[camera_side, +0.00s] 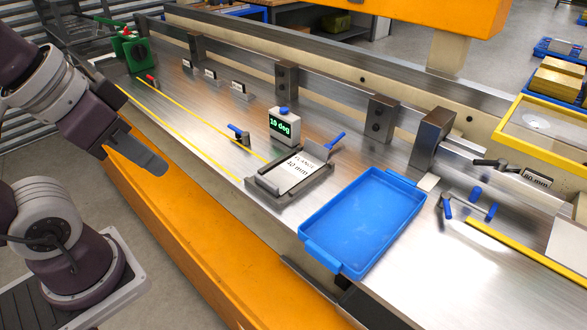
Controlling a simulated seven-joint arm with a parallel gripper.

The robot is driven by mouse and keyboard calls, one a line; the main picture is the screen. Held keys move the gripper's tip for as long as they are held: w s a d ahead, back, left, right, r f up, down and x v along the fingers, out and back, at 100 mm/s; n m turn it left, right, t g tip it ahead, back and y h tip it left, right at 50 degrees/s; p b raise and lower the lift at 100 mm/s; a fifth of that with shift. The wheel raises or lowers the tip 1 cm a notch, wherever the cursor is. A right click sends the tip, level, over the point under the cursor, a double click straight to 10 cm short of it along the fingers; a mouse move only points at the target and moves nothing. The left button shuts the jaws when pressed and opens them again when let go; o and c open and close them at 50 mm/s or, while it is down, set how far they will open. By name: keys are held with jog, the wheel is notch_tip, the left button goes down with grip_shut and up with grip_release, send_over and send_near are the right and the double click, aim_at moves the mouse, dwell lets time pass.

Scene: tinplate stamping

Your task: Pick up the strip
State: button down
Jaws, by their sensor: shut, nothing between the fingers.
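My gripper (158,166) is at the left, above the orange front of the bench, with its fingers shut and nothing between them. It is well apart from the bench-top fixtures. I cannot clearly pick out a loose tinplate strip. A grey fixture (262,186) at the middle carries a pale plate (299,170) marked "20 mm"; I cannot tell whether any strip lies in it. A long yellow band (525,260) lies on the bench at the right, and a pale flat piece (569,239) shows at the right edge.
An empty blue tray (316,246) sits right of the fixture. A small display (284,127) reading "10 deg" stands behind the fixture. A green device (137,53) is at the far left end. Steel posts (381,119) line the back. Blue-handled clamps (446,206) stand at the right.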

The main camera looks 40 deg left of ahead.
aim_at(316, 147)
jog(key=shift+c, duration=0.2)
grip_release()
